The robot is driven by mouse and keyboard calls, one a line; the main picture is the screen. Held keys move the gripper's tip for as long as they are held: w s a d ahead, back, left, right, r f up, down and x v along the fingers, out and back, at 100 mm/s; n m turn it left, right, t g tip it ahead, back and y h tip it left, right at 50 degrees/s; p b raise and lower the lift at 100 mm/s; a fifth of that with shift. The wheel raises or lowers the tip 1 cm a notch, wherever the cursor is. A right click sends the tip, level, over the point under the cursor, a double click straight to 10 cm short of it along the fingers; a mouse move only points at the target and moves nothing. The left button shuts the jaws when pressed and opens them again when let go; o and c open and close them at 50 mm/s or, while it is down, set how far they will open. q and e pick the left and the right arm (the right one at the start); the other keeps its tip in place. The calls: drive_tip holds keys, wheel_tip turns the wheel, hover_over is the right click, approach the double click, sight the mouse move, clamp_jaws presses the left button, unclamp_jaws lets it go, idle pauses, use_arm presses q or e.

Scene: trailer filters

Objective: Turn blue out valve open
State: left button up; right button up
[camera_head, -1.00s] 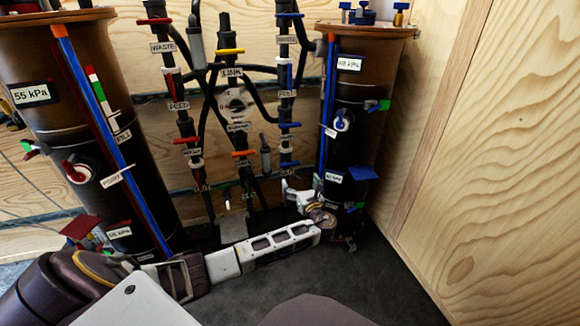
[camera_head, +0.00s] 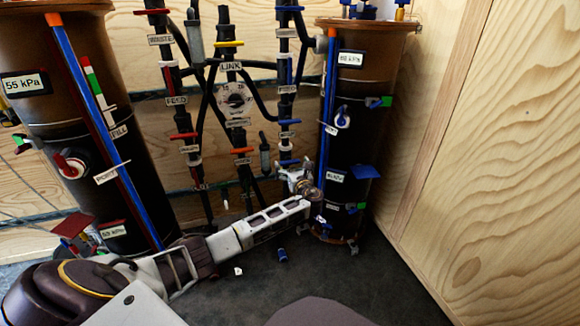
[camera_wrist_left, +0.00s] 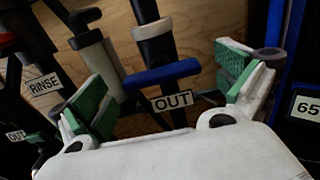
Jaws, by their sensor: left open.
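The blue out valve has a blue bar handle (camera_wrist_left: 160,75) on a vertical pipe, with a white OUT label (camera_wrist_left: 172,101) just below it in the left wrist view. In the head view its handle (camera_head: 288,162) appears low on the right-hand pipe, just above my gripper. My left gripper (camera_head: 298,180) is open. In the left wrist view its green-padded fingers (camera_wrist_left: 165,88) stand to either side of the handle, with a gap on both sides. I cannot tell how far the handle is from the fingertips in depth. My right gripper is not in view.
A dark cylinder (camera_head: 350,110) stands close right of my gripper, and a larger one (camera_head: 65,130) stands at left. A RINSE pipe (camera_wrist_left: 95,60) is beside the left finger. A small blue piece (camera_head: 282,255) lies on the floor. Wooden walls (camera_head: 500,160) close the right side.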

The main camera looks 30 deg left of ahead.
use_arm(q)
drive_tip(key=shift+b+x, duration=0.35)
drive_tip(key=shift+x, duration=0.65)
drive_tip(key=c, duration=1)
